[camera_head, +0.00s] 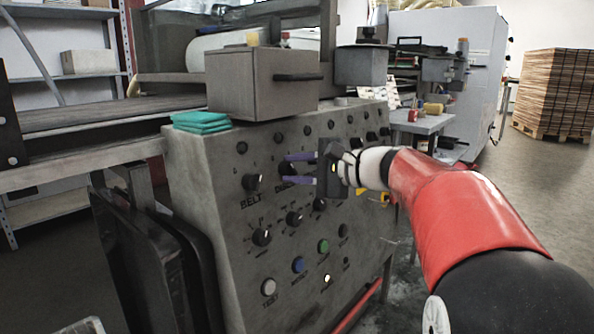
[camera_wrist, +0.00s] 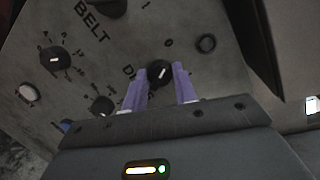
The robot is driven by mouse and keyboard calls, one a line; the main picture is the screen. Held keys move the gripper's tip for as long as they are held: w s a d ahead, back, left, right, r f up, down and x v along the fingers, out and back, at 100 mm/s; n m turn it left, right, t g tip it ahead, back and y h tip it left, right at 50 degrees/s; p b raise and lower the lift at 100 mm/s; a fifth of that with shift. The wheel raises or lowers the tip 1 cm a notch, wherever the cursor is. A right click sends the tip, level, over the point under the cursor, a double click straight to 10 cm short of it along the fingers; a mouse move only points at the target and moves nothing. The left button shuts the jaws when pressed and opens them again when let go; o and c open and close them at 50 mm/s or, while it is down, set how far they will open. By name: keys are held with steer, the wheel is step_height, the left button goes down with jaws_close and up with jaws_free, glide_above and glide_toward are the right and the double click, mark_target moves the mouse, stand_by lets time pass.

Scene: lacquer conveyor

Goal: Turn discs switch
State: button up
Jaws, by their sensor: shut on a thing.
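The discs switch (camera_wrist: 160,72) is a round black knob with a white pointer line on the grey control panel (camera_head: 205,165). Its label is partly hidden behind my left finger in the wrist view; only "D" and a bit more shows. My gripper (camera_head: 284,169) reaches the panel from the right, its two purple fingers on either side of the knob. In the wrist view my gripper (camera_wrist: 160,70) has its fingertips around the knob, shut on it. The pointer slants slightly toward the upper right there.
The belt switch (camera_head: 252,182) sits left of the discs switch. More knobs and several buttons, including a green one (camera_head: 323,246) and a blue one (camera_head: 298,264), lie below. A grey box (camera_head: 262,85) with a handle and teal cloths (camera_head: 201,121) rest above the panel.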

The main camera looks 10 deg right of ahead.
steer(key=shift+f, duration=0.1)
steer(key=o, duration=1)
steer(key=shift+c, duration=0.2)
steer(key=v, duration=0.7)
steer(key=shift+s+d+p, duration=0.25)
steer(key=shift+d+p, duration=0.05)
steer(key=shift+p, duration=0.05)
